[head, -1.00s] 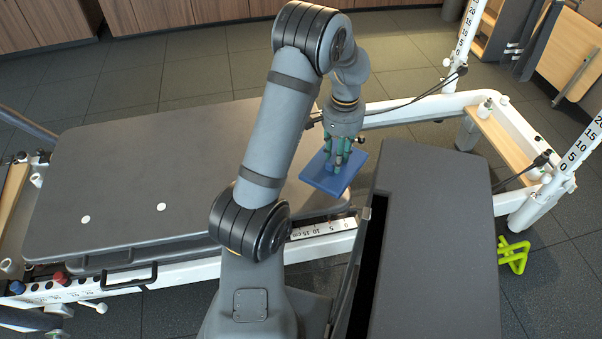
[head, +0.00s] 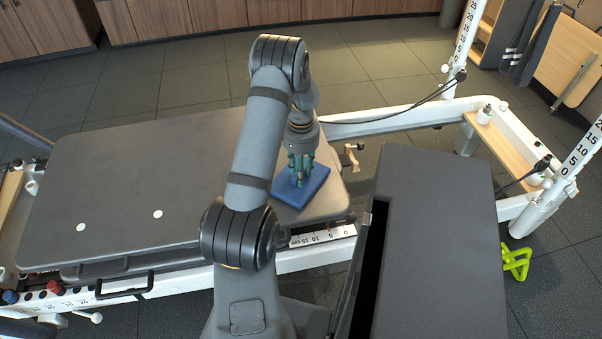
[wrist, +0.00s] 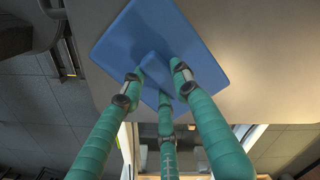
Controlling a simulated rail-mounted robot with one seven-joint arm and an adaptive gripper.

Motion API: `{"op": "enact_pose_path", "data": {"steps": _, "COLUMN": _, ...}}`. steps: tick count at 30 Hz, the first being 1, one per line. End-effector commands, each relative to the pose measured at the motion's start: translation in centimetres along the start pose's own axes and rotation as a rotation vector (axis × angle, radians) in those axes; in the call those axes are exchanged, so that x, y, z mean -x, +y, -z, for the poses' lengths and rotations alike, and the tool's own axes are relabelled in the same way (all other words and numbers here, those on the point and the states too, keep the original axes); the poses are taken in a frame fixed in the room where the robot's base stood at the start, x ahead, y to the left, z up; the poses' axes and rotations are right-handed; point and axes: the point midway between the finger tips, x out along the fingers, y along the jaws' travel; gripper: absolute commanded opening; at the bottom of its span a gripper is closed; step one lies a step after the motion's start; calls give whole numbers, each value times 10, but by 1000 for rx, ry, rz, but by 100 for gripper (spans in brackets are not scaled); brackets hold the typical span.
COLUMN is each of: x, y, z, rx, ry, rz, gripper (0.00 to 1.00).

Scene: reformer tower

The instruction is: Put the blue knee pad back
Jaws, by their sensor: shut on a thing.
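The blue knee pad (head: 313,184) is a flat square block at the right end of the grey padded carriage (head: 160,160). My gripper (head: 300,180), with green fingers, is over the pad and shut on its raised middle part. In the wrist view, several green fingers close around the raised rib on the blue pad (wrist: 115,45), and the gripper (wrist: 162,92) hides part of it. The pad appears over the carriage surface; I cannot tell whether it touches it.
A dark grey padded box (head: 440,250) stands to the right, with a gap between it and the carriage. A white rail frame (head: 400,112) runs behind. A lime-green object (head: 517,262) lies on the floor at right.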

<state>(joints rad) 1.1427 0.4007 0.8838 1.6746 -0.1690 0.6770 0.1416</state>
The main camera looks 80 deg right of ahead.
Motion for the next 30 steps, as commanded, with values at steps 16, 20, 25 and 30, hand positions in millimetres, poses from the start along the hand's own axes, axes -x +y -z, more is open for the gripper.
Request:
{"op": "enact_pose_path", "data": {"steps": 16, "x": -5, "y": 0, "z": 0, "rx": 0, "ry": 1, "rz": 0, "gripper": 39}}
{"op": "enact_pose_path", "data": {"steps": 20, "x": -5, "y": 0, "z": 0, "rx": 0, "ry": 1, "rz": 0, "gripper": 46}}
{"op": "enact_pose_path", "data": {"steps": 25, "x": -4, "y": 0, "z": 0, "rx": 0, "ry": 1, "rz": 0, "gripper": 49}}
{"op": "enact_pose_path", "data": {"steps": 30, "x": -2, "y": 0, "z": 1, "rx": 0, "ry": 2, "rz": 0, "gripper": 49}}
